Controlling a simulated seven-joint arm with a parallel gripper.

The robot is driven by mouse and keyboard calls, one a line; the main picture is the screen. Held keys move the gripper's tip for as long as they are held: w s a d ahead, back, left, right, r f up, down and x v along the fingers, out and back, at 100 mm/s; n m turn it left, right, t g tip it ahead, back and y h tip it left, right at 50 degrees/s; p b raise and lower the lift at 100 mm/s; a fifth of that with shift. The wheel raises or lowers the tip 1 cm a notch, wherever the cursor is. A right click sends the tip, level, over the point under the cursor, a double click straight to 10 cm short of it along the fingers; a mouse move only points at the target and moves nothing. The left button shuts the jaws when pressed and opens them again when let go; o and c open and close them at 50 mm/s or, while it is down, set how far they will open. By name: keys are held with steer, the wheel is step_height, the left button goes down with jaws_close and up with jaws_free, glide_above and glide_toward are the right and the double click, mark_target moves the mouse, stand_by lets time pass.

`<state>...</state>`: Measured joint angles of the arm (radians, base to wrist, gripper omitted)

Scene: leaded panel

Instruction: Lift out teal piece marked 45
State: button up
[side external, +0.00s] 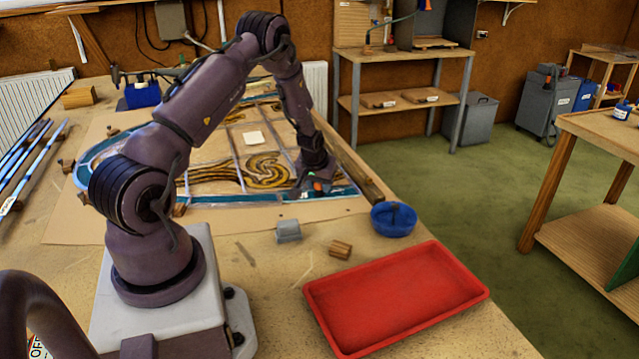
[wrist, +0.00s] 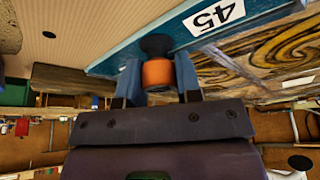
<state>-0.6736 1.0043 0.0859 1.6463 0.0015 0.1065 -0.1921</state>
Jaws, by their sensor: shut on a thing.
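The teal piece (wrist: 150,42) with the white label marked 45 (wrist: 214,16) fills the top of the wrist view. In the side view, teal (side external: 344,191) shows at the near right corner of the leaded panel (side external: 225,172), beside my gripper (side external: 318,184). In the wrist view my gripper (wrist: 158,80) is shut on an orange grip (wrist: 157,74) with a black cup (wrist: 155,46). The cup meets the teal piece's face beside the label. Whether the piece is raised from the panel I cannot tell. Brown swirled glass (wrist: 275,50) lies beside it.
An empty red tray (side external: 400,300) lies on the bench at the front right. A blue bowl (side external: 394,222), a grey block (side external: 288,232) and a wooden block (side external: 340,249) stand between panel and tray. A wooden bar (side external: 352,160) runs along the panel's right side.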

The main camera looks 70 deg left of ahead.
steer(key=shift+d, duration=3.1)
steer(key=shift+r, duration=0.1)
steer(key=shift+r, duration=2.95)
